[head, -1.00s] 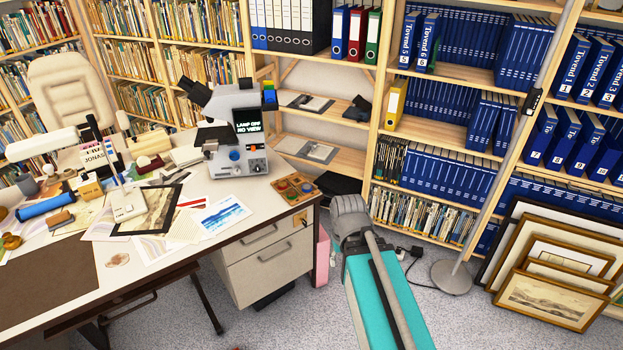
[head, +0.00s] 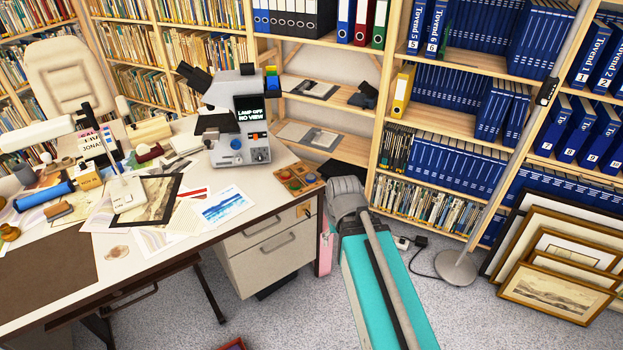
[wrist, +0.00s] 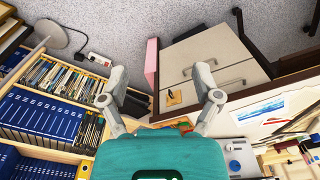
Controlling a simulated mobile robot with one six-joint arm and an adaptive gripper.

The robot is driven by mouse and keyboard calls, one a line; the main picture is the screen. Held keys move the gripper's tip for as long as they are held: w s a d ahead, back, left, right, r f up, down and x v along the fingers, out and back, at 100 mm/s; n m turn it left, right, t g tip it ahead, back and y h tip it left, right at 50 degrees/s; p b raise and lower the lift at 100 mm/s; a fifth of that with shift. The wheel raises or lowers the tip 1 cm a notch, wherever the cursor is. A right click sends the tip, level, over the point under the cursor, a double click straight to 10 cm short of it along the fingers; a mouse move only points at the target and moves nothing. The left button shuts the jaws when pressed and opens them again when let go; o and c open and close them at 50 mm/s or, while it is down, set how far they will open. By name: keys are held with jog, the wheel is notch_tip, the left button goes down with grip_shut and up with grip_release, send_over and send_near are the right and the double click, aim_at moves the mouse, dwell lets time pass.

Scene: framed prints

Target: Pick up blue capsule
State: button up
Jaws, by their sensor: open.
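No thing is clearly recognisable as a blue capsule. A wooden tray (head: 299,179) with small coloured round pieces lies on the desk's right corner; the pieces are too small to tell apart. A blue cylinder (head: 45,195) lies at the desk's left side. My gripper (wrist: 160,86) is open and empty in the wrist view, its two fingers wide apart with drawers and floor beyond. In the head view, my gripper's end is mostly hidden by my arm, right of the desk corner.
A microscope (head: 238,135) stands on the desk (head: 190,245) behind the tray. Drawers (head: 268,245) are under the desk's right end. Bookshelves (head: 440,150) line the back. A lamp stand (head: 457,268) and framed prints (head: 553,280) are at right. Floor between is mostly clear.

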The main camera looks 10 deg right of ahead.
jog(key=shift+o, duration=0.3)
jog(key=w+a+f+n+t+y+b, duration=0.1)
jog(key=w+f+t+b, duration=0.2)
jog(key=w, duration=0.6)
jog(key=b+x, duration=0.2)
jog(key=shift+f+b, duration=0.2)
jog(key=shift+b, duration=0.2)
jog(key=n+t+y+b, duration=0.1)
jog(key=t+b, duration=0.9)
jog(key=b, duration=0.4)
send_near(314, 185)
notch_tip(314, 185, up, 3)
jog(key=shift+w+r+b, duration=0.1)
jog(key=shift+w+b, duration=0.3)
jog(key=shift+w, duration=0.25)
jog(key=shift+b+x, duration=1.65)
jog(key=shift+x, duration=2.65)
jog(key=shift+w, duration=0.1)
